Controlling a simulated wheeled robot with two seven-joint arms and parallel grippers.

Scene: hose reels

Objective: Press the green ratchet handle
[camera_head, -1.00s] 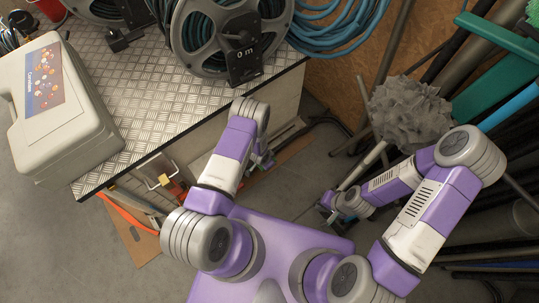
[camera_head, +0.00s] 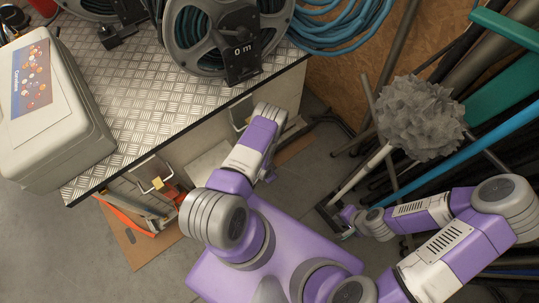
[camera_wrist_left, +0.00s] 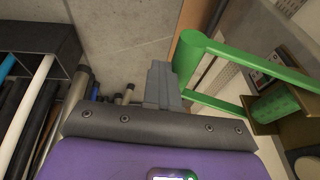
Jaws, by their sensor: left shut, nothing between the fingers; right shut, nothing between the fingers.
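In the left wrist view, a green frame with a thick upright tube (camera_wrist_left: 187,52) and thinner bars stands just right of my left gripper (camera_wrist_left: 160,82). It may be the green ratchet handle, but I cannot tell for sure. My left gripper is shut and empty, its fingertips close beside the tube; I cannot tell if they touch. In the head view the left gripper is mostly hidden under its own arm, and no green ratchet handle is clearly seen. My right gripper (camera_head: 343,226) is small, low over the floor, shut and empty.
A metal-topped bench (camera_head: 140,125) carries a hose reel (camera_head: 190,35) and a beige case (camera_head: 60,140). A grey bushy brush head (camera_head: 422,117) and several pipes stand at the right, near my right arm. In the left wrist view, a dark rack (camera_wrist_left: 50,42) holds pipes at the left.

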